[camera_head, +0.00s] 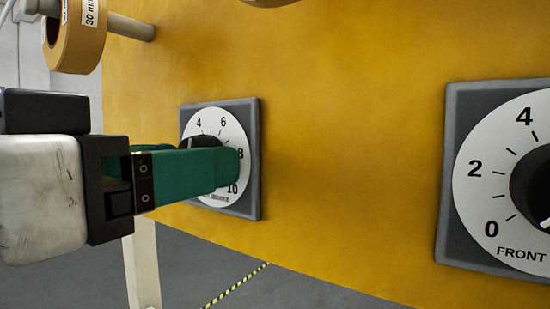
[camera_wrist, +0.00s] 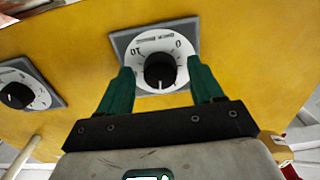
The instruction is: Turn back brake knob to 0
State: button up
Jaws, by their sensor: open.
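The back brake knob is the black knob (camera_wrist: 160,72) on a white dial (camera_wrist: 178,44) with a grey square backing (camera_wrist: 122,38), mounted on a yellow panel. In the wrist view it appears upside down, with 0 at upper right and 10 at upper left. The knob's white mark points to the bottom of that picture, around mid-scale. My gripper (camera_wrist: 160,66) is open, its green fingers on either side of the knob; I cannot tell whether they touch it. In the head view my near finger hides most of the knob and part of its dial (camera_head: 235,130).
A second dial labelled FRONT (camera_head: 490,140) is on the panel at the right. A tape roll (camera_head: 78,38) hangs on a peg (camera_head: 131,27) at upper left. The yellow panel (camera_head: 340,130) between the dials is bare.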

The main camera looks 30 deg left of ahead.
jog(key=c, duration=1.1)
jog(key=shift+o, duration=0.2)
jog(key=shift+r+n+p, duration=0.1)
jog(key=shift+n+p, duration=3.55)
jog(key=shift+n, duration=10.95)
